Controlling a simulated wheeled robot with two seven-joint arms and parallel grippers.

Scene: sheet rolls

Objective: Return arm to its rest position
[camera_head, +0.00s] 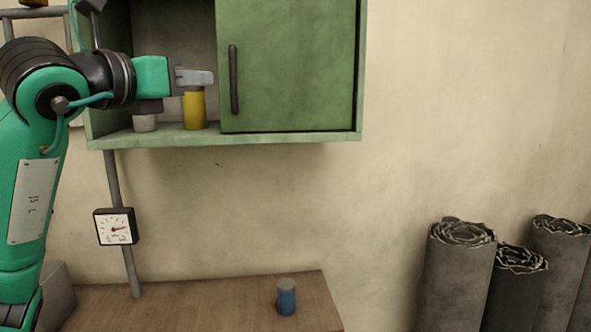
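My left arm (40,190) is green with dark joints and comes in from the left, raised in front of the wall cabinet. Its grey gripper (203,77) points right, at the open left side of the green cabinet (185,138). The fingers are seen side-on and overlap, so I cannot tell whether they are open or shut. A yellow can (194,112) stands on the cabinet shelf just below the fingers in the picture; its top is partly hidden by them. My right gripper is not in view.
The cabinet's green door (290,65) covers its right side. A blue can (286,298) stands on the wooden table (200,305). A gauge (116,227) hangs on a pipe. Dark sheet rolls (458,275) stand at right.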

